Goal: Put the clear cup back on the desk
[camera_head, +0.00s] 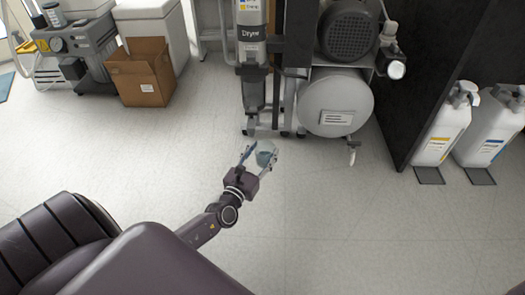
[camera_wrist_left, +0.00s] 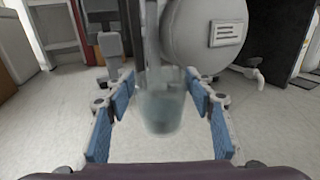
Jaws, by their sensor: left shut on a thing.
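The clear cup (camera_wrist_left: 161,110) is see-through and sits between the blue-padded fingers of my left gripper (camera_wrist_left: 160,112) in the left wrist view. It looks upright there and seems to hold some clear, bluish content. In the head view the cup (camera_head: 264,154) shows as a small pale teal shape at the tip of my left gripper (camera_head: 259,158). The gripper is shut on the cup and holds it out over the pale floor, in front of the compressor. The desk is not in view. My right gripper is not in view.
The compressor's round white tank (camera_head: 336,103) and the dryer column (camera_head: 252,50) stand just beyond the cup. An open cardboard box (camera_head: 141,82) is at the upper left. White jugs (camera_head: 440,135) stand at the right beside a black panel (camera_head: 425,75). The floor (camera_head: 370,220) at front right is clear.

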